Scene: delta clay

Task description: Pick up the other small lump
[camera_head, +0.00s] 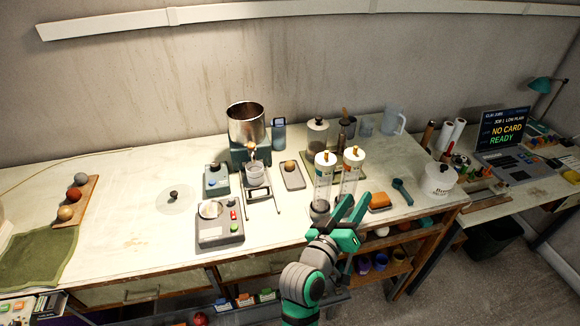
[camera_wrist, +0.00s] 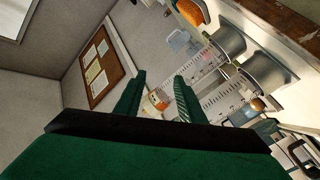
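Several small round lumps are in the head view; I cannot tell which is the other small lump. A tan one (camera_head: 65,213), a reddish one (camera_head: 74,194) and a grey one (camera_head: 81,178) sit in a row on a wooden board (camera_head: 88,188) at the left. A tan lump (camera_head: 290,166) lies on a small grey tray (camera_head: 295,181) near the middle. My gripper (camera_head: 354,205) is raised at the front right, beside the graduated cylinders and far from the board. In the wrist view its two fingers (camera_wrist: 160,97) are apart with nothing held between them.
Two tall graduated cylinders (camera_head: 324,180) stand close to my gripper. A metal pot (camera_head: 246,122) on a stand, a scale (camera_head: 220,228) and a clear disc with a dark knob (camera_head: 174,195) occupy the middle. The table is clear between disc and board. A green cloth (camera_head: 38,258) lies front left.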

